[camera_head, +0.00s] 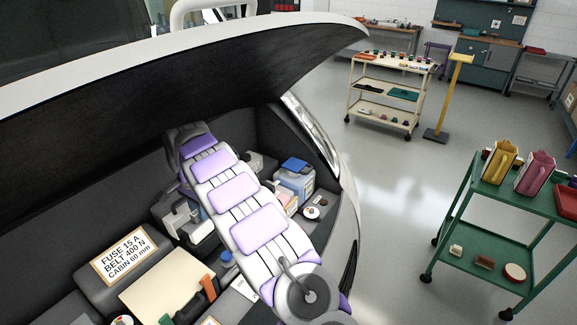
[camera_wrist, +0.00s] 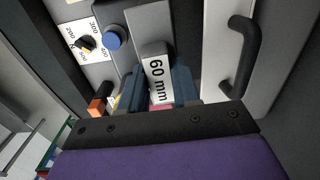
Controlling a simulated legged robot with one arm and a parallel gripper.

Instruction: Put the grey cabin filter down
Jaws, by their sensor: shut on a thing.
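In the wrist view my gripper (camera_wrist: 157,88) has its two blue-grey fingers closed on both sides of a grey block, the grey cabin filter (camera_wrist: 152,50), with a white "60 mm" label facing the camera. The filter's lower part is hidden by the gripper's black and purple body. I cannot tell whether the filter touches anything beneath it. In the head view my arm reaches into the open engine bay, and the gripper and filter cannot be made out there.
A raised bonnet (camera_head: 200,85) overhangs the bay. A sign (camera_head: 124,258) reads "FUSE 15 A, BELT 400 N, CABIN 60 mm". The wrist view shows a black handle (camera_wrist: 238,55), blue cap (camera_wrist: 113,38) and dial (camera_wrist: 86,43) near the filter. A green trolley (camera_head: 478,197) stands right.

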